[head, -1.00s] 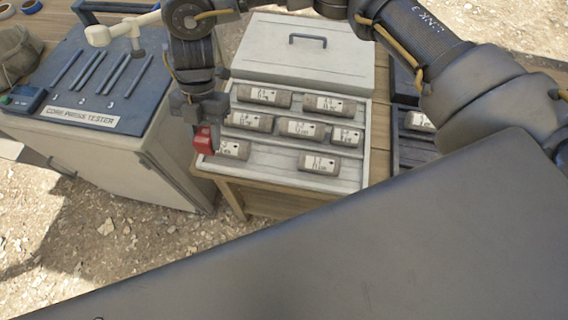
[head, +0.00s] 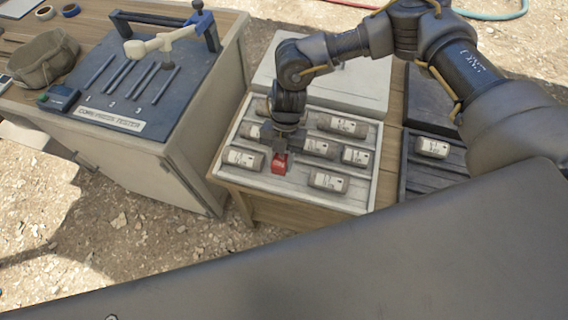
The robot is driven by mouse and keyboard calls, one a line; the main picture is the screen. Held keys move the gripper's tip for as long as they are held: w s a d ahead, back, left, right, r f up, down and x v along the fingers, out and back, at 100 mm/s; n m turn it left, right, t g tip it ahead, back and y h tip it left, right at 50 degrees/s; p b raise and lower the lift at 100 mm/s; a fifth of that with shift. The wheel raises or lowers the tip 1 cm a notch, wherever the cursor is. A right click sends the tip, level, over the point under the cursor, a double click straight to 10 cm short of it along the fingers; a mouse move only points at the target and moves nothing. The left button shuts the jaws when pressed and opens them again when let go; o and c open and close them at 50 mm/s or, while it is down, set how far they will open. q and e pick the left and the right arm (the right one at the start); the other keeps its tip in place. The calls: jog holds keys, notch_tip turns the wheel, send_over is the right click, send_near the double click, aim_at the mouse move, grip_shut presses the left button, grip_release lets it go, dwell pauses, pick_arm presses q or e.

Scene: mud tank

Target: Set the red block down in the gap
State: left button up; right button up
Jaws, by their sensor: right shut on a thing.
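The red block (head: 280,165) is held in my right gripper (head: 280,152), which is shut on it and points down over the white core tray (head: 371,155). Labelled grey cores lie in rows in the tray. In the front row a gap lies between the left core (head: 243,158) and the right core (head: 328,181). The block shows in line with this gap, nearer the left core. I cannot tell whether it touches the tray floor. My gripper and wrist hide part of the middle row. My left gripper is out of view.
The compressive tester (head: 125,95) with its slotted top stands to the left. A dark tray (head: 430,180) with a labelled core (head: 432,148) lies to the right. The white lid (head: 350,90) stands behind the core tray. My own dark body fills the foreground.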

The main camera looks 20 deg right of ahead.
aim_at(284, 166)
jog(key=shift+s+d+f, duration=0.1)
jog(key=shift+d+f, duration=0.15)
jog(key=shift+f, duration=0.6)
jog(key=shift+d+f, duration=0.2)
jog(key=shift+f, duration=0.95)
jog(key=shift+f, duration=0.2)
jog(key=o, duration=1)
jog(key=shift+r, duration=0.15)
